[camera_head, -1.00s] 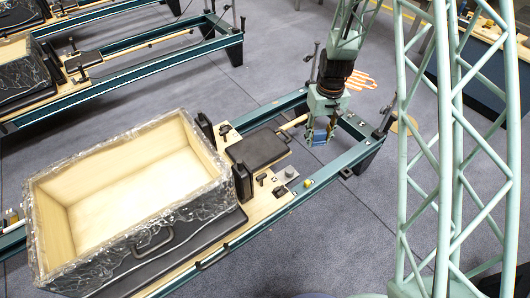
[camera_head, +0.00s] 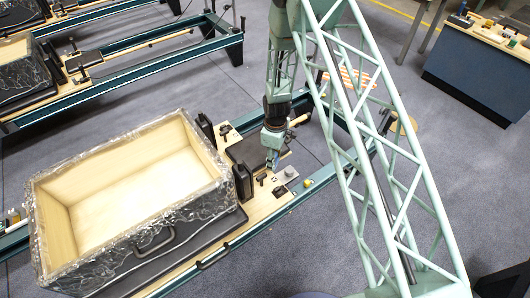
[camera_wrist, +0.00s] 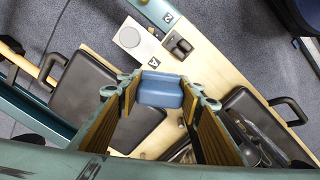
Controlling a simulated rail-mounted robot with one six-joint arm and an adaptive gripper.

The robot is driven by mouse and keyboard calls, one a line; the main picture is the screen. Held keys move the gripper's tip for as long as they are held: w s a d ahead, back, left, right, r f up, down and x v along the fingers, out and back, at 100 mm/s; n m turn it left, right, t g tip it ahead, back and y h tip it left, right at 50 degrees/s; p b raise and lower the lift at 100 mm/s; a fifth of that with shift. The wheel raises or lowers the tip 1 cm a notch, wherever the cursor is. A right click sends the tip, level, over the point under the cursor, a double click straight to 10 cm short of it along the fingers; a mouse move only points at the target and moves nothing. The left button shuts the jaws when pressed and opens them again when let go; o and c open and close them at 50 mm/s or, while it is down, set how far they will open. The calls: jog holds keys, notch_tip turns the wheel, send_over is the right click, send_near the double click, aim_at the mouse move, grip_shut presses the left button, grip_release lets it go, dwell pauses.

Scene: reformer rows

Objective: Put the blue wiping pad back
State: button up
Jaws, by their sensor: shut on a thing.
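My gripper (camera_head: 271,160) hangs over the reformer's wooden platform, beside the flat black pad with a handle (camera_head: 246,150). In the wrist view my gripper (camera_wrist: 160,100) is shut on the blue wiping pad (camera_wrist: 160,89), which sits between the two fingers. Wood and part of a black pad (camera_wrist: 85,92) show beneath it. In the head view the blue pad cannot be made out clearly. I cannot tell from these frames how high the pad is above the surface.
A wooden box (camera_head: 125,190) with clear wrap stands left of my gripper. A pale plate with a round disc (camera_wrist: 128,37) and small black blocks (camera_wrist: 178,45) lie close by. A second black handled piece (camera_wrist: 255,115) is at right. A stocked bench (camera_head: 478,70) stands far right.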

jog(key=a+f+n, duration=0.2)
jog(key=f, duration=0.1)
jog(key=s+a+f, duration=0.1)
jog(key=a, duration=0.1)
jog(key=shift+f+n, duration=0.35)
jog(key=shift+n, duration=0.05)
jog(key=b, duration=0.2)
send_over(265, 152)
jog(key=shift+d+f, duration=0.1)
jog(key=shift+f, duration=0.65)
jog(key=shift+f, duration=0.1)
jog(key=shift+f+b, duration=0.65)
jog(key=shift+f, duration=1)
jog(key=shift+f, duration=0.2)
jog(key=o, duration=1)
jog(key=shift+c, duration=0.2)
